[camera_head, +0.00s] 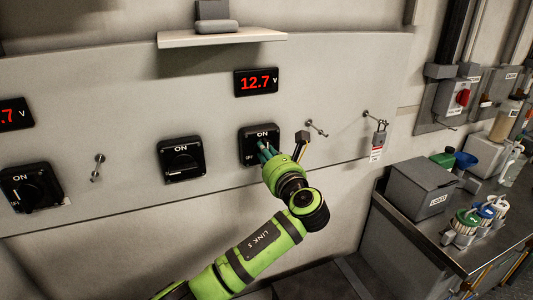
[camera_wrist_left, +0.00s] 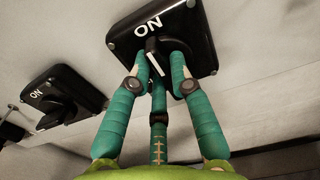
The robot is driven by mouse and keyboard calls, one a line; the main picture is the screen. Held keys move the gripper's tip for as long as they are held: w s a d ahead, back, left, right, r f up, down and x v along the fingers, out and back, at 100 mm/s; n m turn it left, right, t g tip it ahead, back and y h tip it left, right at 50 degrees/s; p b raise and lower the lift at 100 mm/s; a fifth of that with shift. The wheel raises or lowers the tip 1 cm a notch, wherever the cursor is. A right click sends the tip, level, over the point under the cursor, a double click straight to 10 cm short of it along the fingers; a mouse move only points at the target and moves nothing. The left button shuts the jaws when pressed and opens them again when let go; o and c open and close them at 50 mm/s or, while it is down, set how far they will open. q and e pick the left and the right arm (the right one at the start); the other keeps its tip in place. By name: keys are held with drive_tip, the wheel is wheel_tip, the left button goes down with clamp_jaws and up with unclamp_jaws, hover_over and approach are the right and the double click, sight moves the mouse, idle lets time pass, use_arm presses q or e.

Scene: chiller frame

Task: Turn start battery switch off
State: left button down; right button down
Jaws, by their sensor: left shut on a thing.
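A black square switch (camera_head: 246,134) marked ON is on the grey wall panel, below the right 12.7 V display (camera_head: 256,81). My left gripper (camera_head: 264,152) reaches up to it with its teal fingers at the knob. In the left wrist view the fingers (camera_wrist_left: 165,66) are closed around the knob of this switch (camera_wrist_left: 196,28). The knob is partly hidden by the fingers, and its exact angle is hard to tell. Two more black switches marked ON, a middle one (camera_head: 181,160) and a left one (camera_head: 31,186), sit along the panel. My right gripper is not in view.
A small shelf (camera_head: 221,38) juts out above the switches. Small metal hooks (camera_head: 317,128) stick out right of my gripper, and a padlock with a tag (camera_head: 379,139) hangs farther right. A metal counter (camera_head: 410,218) with a grey box (camera_head: 421,187) and bottles stands at the right.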

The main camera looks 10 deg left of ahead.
use_arm(q)
drive_tip(key=shift+n, duration=0.4)
drive_tip(key=n+b, duration=0.3)
drive_tip(key=n, duration=0.2)
drive_tip(key=f+n+b, duration=0.1)
drive_tip(key=n+b, duration=0.1)
drive_tip(key=n, duration=0.4)
drive_tip(key=n+b, duration=0.3)
drive_tip(key=n, duration=0.3)
drive_tip(key=shift+s+a+f+b, duration=0.1)
drive_tip(key=shift+a+f+b, duration=0.05)
drive_tip(key=shift+f+b, duration=0.15)
drive_tip(key=shift+r, duration=0.1)
drive_tip(key=c, duration=1.1)
unclamp_jaws()
